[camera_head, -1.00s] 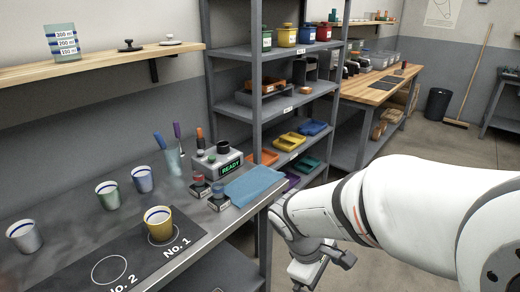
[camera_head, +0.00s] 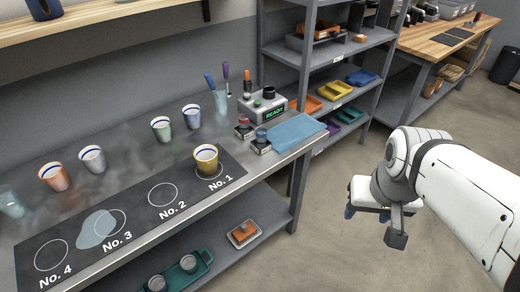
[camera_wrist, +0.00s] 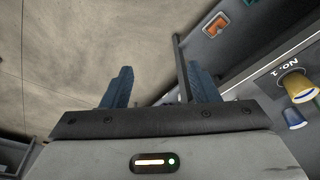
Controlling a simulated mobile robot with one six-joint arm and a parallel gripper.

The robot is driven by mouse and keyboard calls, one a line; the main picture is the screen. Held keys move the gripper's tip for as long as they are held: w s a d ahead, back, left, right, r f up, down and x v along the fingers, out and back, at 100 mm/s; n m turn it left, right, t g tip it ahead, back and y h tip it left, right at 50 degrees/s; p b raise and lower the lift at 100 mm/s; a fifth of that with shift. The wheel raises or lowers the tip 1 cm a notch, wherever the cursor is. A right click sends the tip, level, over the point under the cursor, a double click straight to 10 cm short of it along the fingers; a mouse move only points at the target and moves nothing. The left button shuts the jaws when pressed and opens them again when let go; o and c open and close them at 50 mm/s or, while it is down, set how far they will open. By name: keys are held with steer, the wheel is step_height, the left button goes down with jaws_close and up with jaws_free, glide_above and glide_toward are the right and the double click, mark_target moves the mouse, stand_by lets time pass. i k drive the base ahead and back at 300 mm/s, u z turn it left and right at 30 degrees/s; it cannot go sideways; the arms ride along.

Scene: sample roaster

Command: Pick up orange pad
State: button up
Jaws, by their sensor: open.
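An orange pad (camera_head: 243,231) lies in a small pale tray (camera_head: 236,245) on the lower shelf under the metal counter. In the wrist view, an orange piece in a pale frame (camera_wrist: 216,24), which looks like the same pad and tray, is at the upper right. My gripper (camera_head: 374,214) hangs over open floor to the right of the counter, apart from the pad. In the wrist view its two blue fingers (camera_wrist: 160,88) are spread, with nothing between them.
The counter (camera_head: 245,160) holds several cups, a blue cloth (camera_head: 295,131) and a device reading READY (camera_head: 268,107). A green tray (camera_head: 184,275) with cups sits left of the pad on the lower shelf. A counter leg (camera_head: 298,187) stands right of the pad. The floor is clear.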

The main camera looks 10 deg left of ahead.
mark_target(246, 232)
steer(key=u, duration=1.45)
steer(key=k, duration=0.3)
steer(key=z, duration=0.4)
